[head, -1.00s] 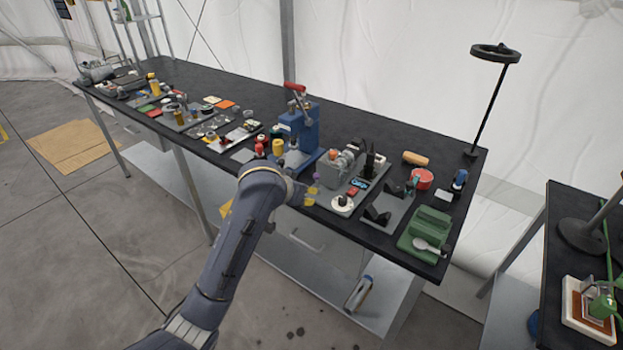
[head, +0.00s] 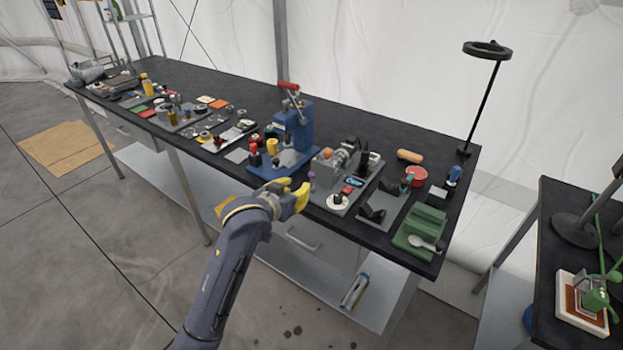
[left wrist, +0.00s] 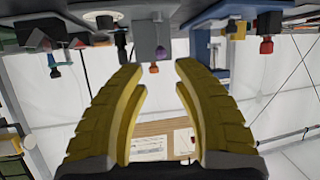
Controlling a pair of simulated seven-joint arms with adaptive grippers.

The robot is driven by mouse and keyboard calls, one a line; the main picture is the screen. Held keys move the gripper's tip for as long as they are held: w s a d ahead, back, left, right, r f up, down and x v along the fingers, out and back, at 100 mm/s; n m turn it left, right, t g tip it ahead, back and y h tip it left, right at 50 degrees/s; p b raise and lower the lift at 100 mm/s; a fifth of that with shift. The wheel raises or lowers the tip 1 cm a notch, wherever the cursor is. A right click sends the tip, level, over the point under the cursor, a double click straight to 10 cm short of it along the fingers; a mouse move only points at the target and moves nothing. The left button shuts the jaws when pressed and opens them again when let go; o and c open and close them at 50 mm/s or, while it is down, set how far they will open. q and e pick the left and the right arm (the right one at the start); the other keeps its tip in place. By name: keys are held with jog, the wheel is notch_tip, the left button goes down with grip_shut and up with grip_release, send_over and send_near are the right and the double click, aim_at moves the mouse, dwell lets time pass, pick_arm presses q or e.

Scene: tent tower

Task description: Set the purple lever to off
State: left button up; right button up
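The purple lever (head: 311,178) shows as a small purple-tipped piece near the front edge of the bench, right of the blue press. In the left wrist view its purple tip (left wrist: 153,69) appears just beyond and between my fingertips. My left gripper (head: 298,190) is just in front of the bench edge, left of the lever and apart from it. Its yellow fingers are spread with nothing between them, as the left wrist view (left wrist: 157,70) shows. The lever's base is small in the head view, and its setting cannot be read. My right gripper is not in view.
The blue press (head: 293,128) with a red handle stands left of the lever. A white round piece (head: 337,201) and a grey device (head: 331,163) are close on its right. A green tray (head: 420,228) lies at the right end. The black bench's back strip is clear.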

aim_at(312, 176)
pick_arm(q)
jog(key=x, duration=1.2)
jog(key=shift+f, duration=0.1)
grip_shut()
